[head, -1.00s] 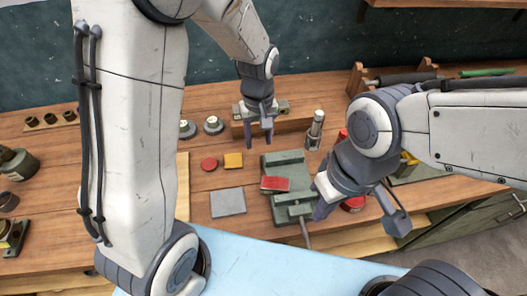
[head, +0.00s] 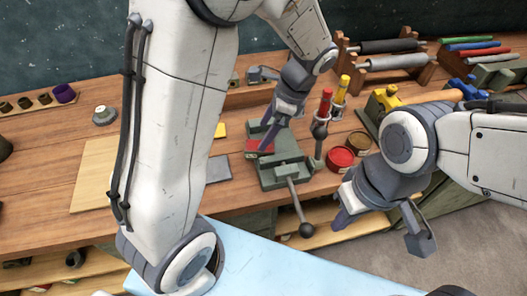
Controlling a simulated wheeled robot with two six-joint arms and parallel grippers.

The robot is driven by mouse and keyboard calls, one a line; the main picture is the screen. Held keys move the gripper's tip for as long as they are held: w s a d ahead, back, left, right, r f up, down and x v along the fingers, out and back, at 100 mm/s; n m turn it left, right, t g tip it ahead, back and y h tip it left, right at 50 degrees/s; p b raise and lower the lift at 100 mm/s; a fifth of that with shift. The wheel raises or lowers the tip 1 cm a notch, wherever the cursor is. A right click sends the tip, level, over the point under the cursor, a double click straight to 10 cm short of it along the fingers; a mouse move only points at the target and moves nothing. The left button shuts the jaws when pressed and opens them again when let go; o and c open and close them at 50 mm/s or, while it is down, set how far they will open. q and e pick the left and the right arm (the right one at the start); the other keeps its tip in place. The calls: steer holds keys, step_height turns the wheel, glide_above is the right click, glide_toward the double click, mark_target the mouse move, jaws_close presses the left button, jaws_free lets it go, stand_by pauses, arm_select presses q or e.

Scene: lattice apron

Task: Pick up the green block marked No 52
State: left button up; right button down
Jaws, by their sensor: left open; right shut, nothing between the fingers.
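I cannot make out a green block marked No 52; no such marking is readable. A grey-green vise (head: 283,174) stands on the bench, with a red piece (head: 252,147) at its left side, partly hidden. My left gripper (head: 280,133) is open, fingers pointing down, and overlaps the back of the vise in the head view; I cannot tell its height or whether it touches.
Red tins (head: 340,158) and red- and yellow-handled tools (head: 325,105) stand right of the vise. Racks with rollers (head: 392,62) are at the back right. A wooden board (head: 95,172) lies on the left. My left arm hides part of the bench.

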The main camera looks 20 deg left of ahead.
mark_target(256, 145)
arm_select(q)
steer(key=x, duration=0.7)
steer(key=shift+d, duration=0.1)
steer(key=shift+r+p, duration=0.15)
steer(key=shift+p, duration=0.15)
jaws_close()
